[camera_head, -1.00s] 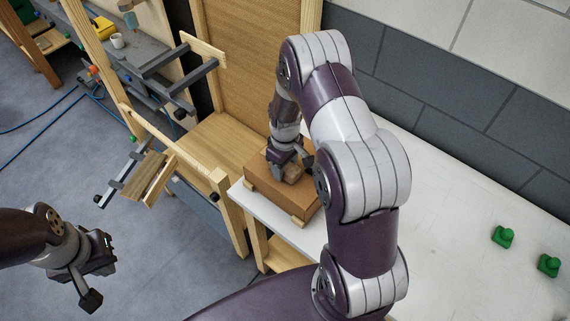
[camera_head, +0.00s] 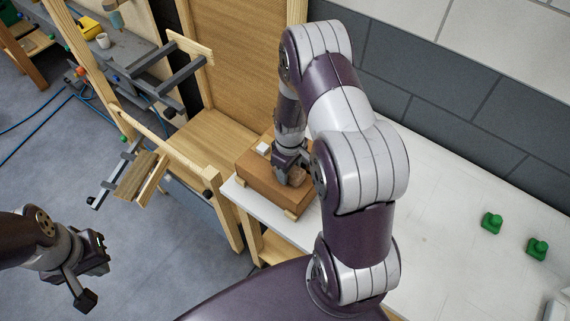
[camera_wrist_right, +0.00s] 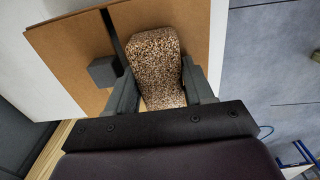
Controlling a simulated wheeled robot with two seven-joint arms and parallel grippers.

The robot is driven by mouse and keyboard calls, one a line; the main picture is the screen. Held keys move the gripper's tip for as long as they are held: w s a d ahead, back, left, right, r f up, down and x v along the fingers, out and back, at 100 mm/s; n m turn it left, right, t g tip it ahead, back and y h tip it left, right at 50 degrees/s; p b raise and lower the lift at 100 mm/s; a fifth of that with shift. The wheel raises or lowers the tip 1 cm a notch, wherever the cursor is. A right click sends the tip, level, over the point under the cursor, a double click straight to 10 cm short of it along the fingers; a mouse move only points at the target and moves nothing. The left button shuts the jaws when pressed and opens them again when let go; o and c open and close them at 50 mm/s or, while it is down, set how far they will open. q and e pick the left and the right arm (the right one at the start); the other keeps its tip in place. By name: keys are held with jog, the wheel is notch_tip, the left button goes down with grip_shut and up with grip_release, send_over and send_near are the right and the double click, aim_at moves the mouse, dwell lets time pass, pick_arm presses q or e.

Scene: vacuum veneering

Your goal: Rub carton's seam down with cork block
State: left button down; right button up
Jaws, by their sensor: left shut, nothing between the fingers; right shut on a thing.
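The carton (camera_head: 262,182) is a brown box lying flat on the white bench top in the head view. Its brown top (camera_wrist_right: 65,50) also fills the upper left of the right wrist view, crossed by a narrow dark line beside the cork. My right gripper (camera_head: 291,172) is shut on the cork block (camera_head: 298,175), over the carton's right part. In the right wrist view the speckled cork block (camera_wrist_right: 157,65) sits between the fingers, against or just above the carton top; contact is unclear. My left gripper (camera_head: 87,296) is shut and empty, over the floor at lower left.
A small white piece (camera_head: 263,148) is on the carton's far left part. A wooden frame with clamp bars (camera_head: 180,75) stands left of the bench (camera_head: 440,215). Two green objects (camera_head: 492,222) (camera_head: 537,248) stand at right on the bench. The bench between them and my right arm is clear.

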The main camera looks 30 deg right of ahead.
jog(key=shift+s+d+p, duration=0.15)
jog(key=shift+s+d, duration=0.1)
jog(key=shift+s, duration=0.35)
jog(key=shift+s+d+p, duration=0.15)
jog(key=shift+s+d, duration=0.1)
jog(key=shift+s, duration=0.35)
jog(key=shift+r, duration=0.15)
notch_tip(320, 180, up, 7)
jog(key=p, duration=0.6)
jog(key=shift+s+f, duration=0.1)
jog(key=shift+f, duration=0.1)
